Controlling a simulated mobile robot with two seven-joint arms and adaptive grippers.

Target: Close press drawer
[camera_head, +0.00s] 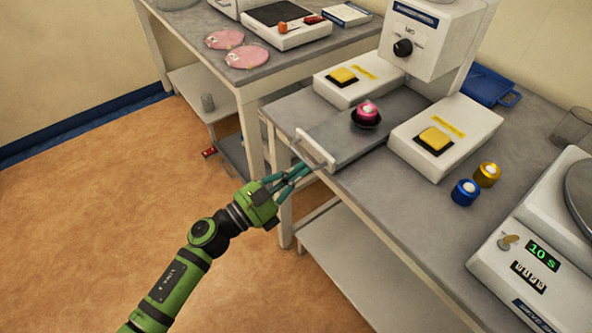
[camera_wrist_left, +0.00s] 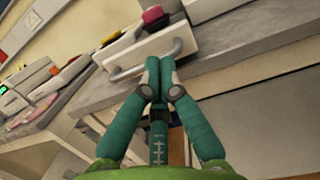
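The press drawer (camera_head: 350,147) is a flat grey tray pulled out from the white press (camera_head: 425,45), between two white button blocks. Its white handle (camera_head: 315,149) is by the table's front edge; the handle also shows in the left wrist view (camera_wrist_left: 127,73). A pink round piece (camera_head: 368,108) sits in a black dish on the drawer. My left gripper (camera_head: 303,170) is at the handle, its fingertips together and empty. In the left wrist view the fingertips (camera_wrist_left: 159,68) overlap the handle bar; contact cannot be told. My right gripper is not in view.
Button blocks with yellow buttons (camera_head: 343,76) (camera_head: 434,139) flank the drawer. Blue (camera_head: 465,192) and gold (camera_head: 487,174) round pieces stand right of it. A scale (camera_head: 530,265) is at the right. Another table (camera_head: 190,42) stands behind. Floor at left is clear.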

